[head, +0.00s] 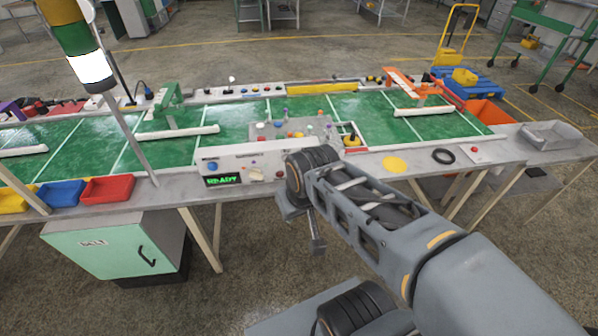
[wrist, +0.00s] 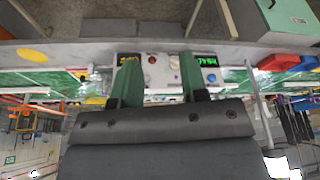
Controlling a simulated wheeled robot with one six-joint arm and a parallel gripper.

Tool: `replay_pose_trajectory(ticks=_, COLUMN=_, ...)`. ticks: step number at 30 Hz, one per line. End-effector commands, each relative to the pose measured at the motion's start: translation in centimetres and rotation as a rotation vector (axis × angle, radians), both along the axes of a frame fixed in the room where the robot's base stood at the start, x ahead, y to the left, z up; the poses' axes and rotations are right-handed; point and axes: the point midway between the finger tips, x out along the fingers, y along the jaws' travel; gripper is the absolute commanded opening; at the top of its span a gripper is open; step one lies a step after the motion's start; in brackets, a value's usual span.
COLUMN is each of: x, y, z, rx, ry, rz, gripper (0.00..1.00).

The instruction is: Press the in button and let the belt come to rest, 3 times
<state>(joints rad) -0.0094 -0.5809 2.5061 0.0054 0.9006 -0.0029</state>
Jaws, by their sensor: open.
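The green belt (head: 80,150) runs across the long grey bench, split by white lines. A white control panel (head: 235,163) stands at its near edge, with a lit green READY display (head: 224,180), a blue button (head: 212,166) and a pale knob (head: 256,175). The labels are too small to tell which is the in button. In the upside-down wrist view the panel shows a red button (wrist: 152,60), the blue button (wrist: 211,78) and two lit displays. My gripper (wrist: 159,72) is open and empty, its green fingers apart in front of the panel. My arm hides the panel's right end in the head view.
A lamp post (head: 120,120) with a lit white section rises left of the panel. Red (head: 107,189) and blue (head: 60,193) bins sit on the front edge. White bars cross the belt. A yellow disc (head: 395,164) and black ring (head: 443,156) lie to the right.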

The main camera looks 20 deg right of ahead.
Motion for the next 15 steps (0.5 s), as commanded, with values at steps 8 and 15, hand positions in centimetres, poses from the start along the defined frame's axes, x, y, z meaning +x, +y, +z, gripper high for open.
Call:
replay_pose_trajectory(ticks=8, x=0.0, y=0.0, z=0.0, rx=0.0, ry=0.0, rz=0.0, gripper=0.14)
replay_pose_trajectory(ticks=15, x=0.0, y=0.0, z=0.0, rx=0.0, ry=0.0, rz=0.0, gripper=0.0)
